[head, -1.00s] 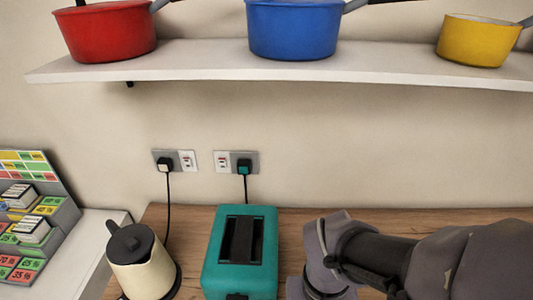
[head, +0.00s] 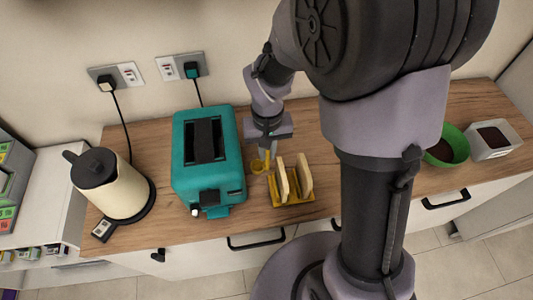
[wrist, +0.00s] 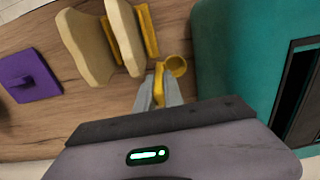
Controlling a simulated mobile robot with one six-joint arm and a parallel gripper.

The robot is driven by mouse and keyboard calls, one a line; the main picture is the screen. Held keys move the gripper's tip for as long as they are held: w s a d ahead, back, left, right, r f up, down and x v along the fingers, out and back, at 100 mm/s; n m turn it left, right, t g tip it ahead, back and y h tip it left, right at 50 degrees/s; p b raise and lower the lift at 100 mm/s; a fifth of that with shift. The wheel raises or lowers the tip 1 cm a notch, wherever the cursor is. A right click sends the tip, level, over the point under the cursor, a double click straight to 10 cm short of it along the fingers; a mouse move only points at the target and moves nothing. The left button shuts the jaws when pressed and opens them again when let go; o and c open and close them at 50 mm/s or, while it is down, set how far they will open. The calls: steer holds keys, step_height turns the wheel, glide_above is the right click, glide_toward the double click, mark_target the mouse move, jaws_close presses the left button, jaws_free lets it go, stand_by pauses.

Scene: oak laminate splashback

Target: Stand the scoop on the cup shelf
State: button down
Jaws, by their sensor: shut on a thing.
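My gripper (head: 268,158) is pointed down between the toaster and the toast rack. It is shut on a small yellow scoop (head: 257,165). In the wrist view the fingers (wrist: 158,92) pinch the scoop's handle, and its round cup (wrist: 176,66) sticks out beside them toward the toaster. The scoop is at or just above the worktop; I cannot tell if it touches. No cup shelf can be made out in the current views.
A teal toaster (head: 209,183) stands close left of my gripper. A yellow rack (head: 294,201) with bread slices is close right. A cream kettle (head: 120,190) is far left. A green bowl (head: 459,148) and pale container (head: 494,143) are right. A purple item (wrist: 30,75) lies beyond the rack.

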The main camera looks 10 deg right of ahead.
step_height(320, 180, down, 2)
steer(key=shift+f+b, duration=0.2)
steer(key=shift+b, duration=0.1)
steer(key=c, duration=1.5)
jaws_free()
steer(key=shift+o, duration=0.2)
